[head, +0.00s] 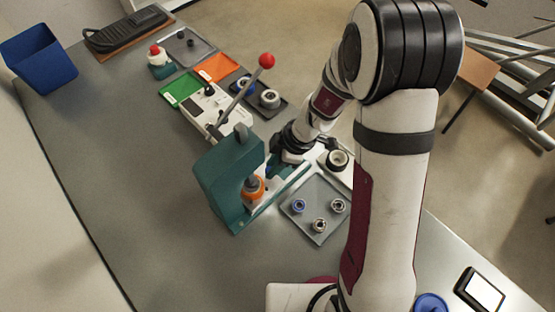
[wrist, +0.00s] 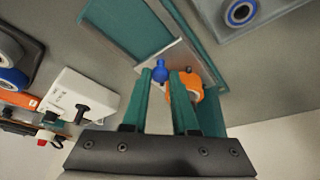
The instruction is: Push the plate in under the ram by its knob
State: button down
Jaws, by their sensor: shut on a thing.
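The teal press (head: 225,180) stands on the bench, its lever ending in a red ball (head: 267,60). My gripper (head: 274,171) is beside the press on its right, its fingers partly hidden by my wrist. In the wrist view, my gripper's teal fingers (wrist: 162,75) are shut on the blue knob (wrist: 160,67). The pale plate (wrist: 178,58) lies just beyond the knob. The exact gap between plate and ram is unclear.
A grey tray (head: 317,230) with several small round parts lies right of the press. A white box (head: 207,108), a green tray (head: 181,90) and an orange tray (head: 216,68) lie behind. The bench left of the press is clear.

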jog(key=c, duration=0.7)
grip_release()
jog(key=shift+s+a, duration=0.15)
jog(key=shift+s, duration=0.05)
jog(key=v, duration=1.5)
jog(key=shift+d+r, duration=0.25)
jog(key=shift+r, duration=0.1)
jog(key=s+r+m+h, duration=0.1)
jog(key=s+m, duration=0.5)
jog(key=m, duration=0.2)
jog(key=s+d+m, duration=0.1)
jog(key=s+m, duration=0.6)
jog(key=s+d+r+m+h, duration=0.1)
jog(key=s+m, duration=0.5)
jog(key=m, duration=0.2)
jog(key=shift+s+d+r+m+h, duration=0.2)
jog(key=shift+s+r+m+h, duration=0.05)
jog(key=shift+r+m+h, duration=0.1)
